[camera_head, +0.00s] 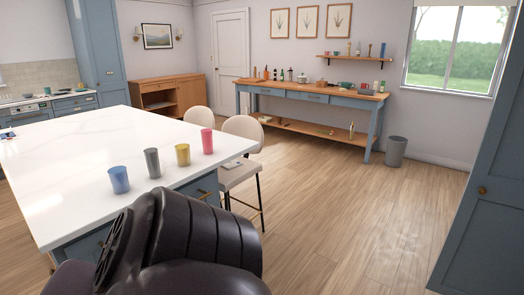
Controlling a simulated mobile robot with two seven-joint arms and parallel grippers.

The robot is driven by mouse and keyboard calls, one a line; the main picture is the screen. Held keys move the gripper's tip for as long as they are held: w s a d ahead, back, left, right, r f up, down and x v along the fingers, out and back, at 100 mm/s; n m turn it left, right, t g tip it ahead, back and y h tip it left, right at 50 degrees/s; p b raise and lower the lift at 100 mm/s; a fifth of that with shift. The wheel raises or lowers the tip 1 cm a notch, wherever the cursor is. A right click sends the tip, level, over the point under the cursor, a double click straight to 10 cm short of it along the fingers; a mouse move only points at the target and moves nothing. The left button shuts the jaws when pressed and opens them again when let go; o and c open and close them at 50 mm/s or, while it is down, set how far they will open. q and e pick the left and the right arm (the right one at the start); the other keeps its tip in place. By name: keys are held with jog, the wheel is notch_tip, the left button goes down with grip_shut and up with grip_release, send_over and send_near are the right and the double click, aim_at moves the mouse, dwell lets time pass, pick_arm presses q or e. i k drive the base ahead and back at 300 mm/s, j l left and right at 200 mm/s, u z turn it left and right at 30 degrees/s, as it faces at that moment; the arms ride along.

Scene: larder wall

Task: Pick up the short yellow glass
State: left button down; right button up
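The short yellow glass (183,155) stands upright on the white island top (60,160), near its right edge. It is third from the left in a slanting row. A blue glass (119,180) and a grey glass (152,163) stand to its left, and a taller pink-red glass (207,141) stands to its right. The glasses are apart from one another. A dark part of my own body fills the lower middle of the view, in front of the island's near edge. Neither of my grippers can be made out.
Two cream stools (240,170) stand at the island's right side. A blue sideboard (318,97) with several items is against the back wall, with a grey bin (396,151) beside it. A tall blue cabinet (486,190) is at the right. The wooden floor (340,220) between is clear.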

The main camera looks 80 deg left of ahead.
aim_at(182, 151)
jog(key=u, duration=3.15)
jog(key=i+l+u, duration=0.1)
jog(key=i+u, duration=0.15)
jog(key=i, duration=0.15)
jog(key=i+l+u, duration=0.15)
jog(key=i+u, duration=0.15)
jog(key=i+l+u, duration=0.25)
jog(key=i, duration=0.2)
